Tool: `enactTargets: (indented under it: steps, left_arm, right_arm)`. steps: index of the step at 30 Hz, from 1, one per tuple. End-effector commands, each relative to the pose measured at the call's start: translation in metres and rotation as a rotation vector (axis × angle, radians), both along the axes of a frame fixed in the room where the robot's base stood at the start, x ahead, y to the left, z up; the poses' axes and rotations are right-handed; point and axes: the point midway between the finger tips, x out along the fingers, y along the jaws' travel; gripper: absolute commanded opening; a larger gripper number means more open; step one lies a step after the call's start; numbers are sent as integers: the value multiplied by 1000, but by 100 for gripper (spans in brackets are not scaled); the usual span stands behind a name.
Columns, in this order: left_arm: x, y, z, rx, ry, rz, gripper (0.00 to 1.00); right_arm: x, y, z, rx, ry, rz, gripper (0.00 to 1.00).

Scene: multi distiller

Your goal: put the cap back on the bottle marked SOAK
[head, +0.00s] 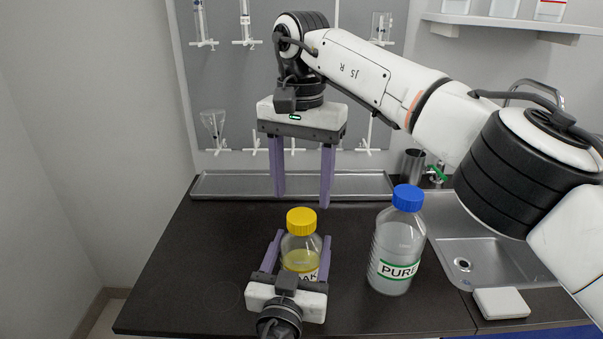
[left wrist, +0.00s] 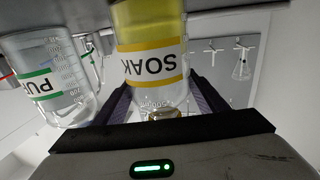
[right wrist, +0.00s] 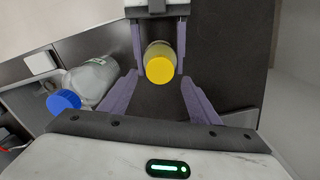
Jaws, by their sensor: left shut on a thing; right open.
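The SOAK bottle (head: 299,262) holds yellow liquid and stands upright on the dark counter, with a yellow cap (head: 301,221) sitting on its neck. Its SOAK label (left wrist: 152,64) shows upside down in the left wrist view. My left gripper (head: 297,246) is shut around the bottle's body from the front. My right gripper (head: 302,200) is open and empty, pointing down above and behind the bottle. In the right wrist view the yellow cap (right wrist: 160,70) lies between and beyond the open fingers, apart from them. Whether the cap is screwed tight cannot be told.
The PURE bottle (head: 397,250) with a blue cap stands just right of the SOAK bottle. A metal tray (head: 350,186) runs along the back under a pegboard with glassware. A sink (head: 478,258) is at the right. The counter's left side is clear.

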Motion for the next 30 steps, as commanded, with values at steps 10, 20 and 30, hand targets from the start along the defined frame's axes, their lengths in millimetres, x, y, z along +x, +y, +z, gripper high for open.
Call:
enactTargets:
  steps: [10, 20, 30]
  left_arm:
    - [0, 0, -1, 1, 1, 0, 3]
    - [0, 0, -1, 1, 1, 0, 3]
    - [0, 0, -1, 0, 1, 0, 3]
  right_arm:
    - [0, 0, -49, -1, 1, 0, 56]
    - [0, 0, -56, 0, 1, -2, 56]
    - [0, 0, -56, 0, 1, -2, 14]
